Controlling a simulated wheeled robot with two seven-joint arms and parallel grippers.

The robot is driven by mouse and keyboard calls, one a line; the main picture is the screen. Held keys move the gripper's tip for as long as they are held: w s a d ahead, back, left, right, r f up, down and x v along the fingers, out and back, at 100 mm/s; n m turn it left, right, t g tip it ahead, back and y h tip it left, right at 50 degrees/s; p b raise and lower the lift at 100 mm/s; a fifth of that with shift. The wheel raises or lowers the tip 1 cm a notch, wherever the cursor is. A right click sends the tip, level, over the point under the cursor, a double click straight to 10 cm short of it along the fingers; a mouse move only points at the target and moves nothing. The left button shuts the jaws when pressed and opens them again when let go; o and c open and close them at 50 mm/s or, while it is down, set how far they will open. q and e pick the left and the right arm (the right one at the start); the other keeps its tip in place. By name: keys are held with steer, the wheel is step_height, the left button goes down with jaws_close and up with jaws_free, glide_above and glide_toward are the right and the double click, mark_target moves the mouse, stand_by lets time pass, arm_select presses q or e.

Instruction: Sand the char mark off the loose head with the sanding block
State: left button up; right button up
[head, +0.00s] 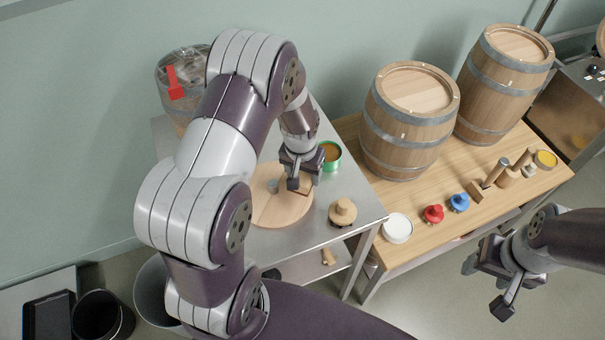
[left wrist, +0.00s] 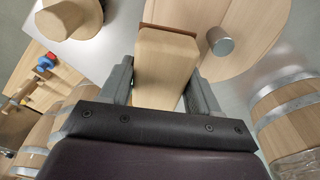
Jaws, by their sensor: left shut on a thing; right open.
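The loose head (head: 281,212), a round pale wooden disc, lies on the steel table below my left gripper (head: 299,184). It also shows at the top of the left wrist view (left wrist: 250,30). My left gripper is shut on the sanding block (left wrist: 164,66), a pale wooden block with a reddish-brown far edge. The block is over the head; I cannot tell whether it touches. My right gripper (head: 484,287) is open and empty, right of the wooden bench.
A turned wooden piece (head: 343,212) and a green can (head: 330,154) stand on the steel table (head: 348,190). Two barrels (head: 408,130) (head: 503,85), red (head: 433,214) and blue (head: 459,203) knobs and a white tub (head: 397,229) stand on the bench. A plastic-covered barrel (head: 176,106) is behind.

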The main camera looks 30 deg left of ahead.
arm_select(q)
steer(key=shift+w+r+p, duration=0.25)
steer(key=shift+r+p, duration=0.35)
steer(key=shift+r, duration=0.6)
steer(key=shift+s+r+p, duration=0.2)
steer(key=shift+p, duration=0.1)
steer(key=shift+w+f, duration=0.1)
steer(key=shift+w, duration=0.05)
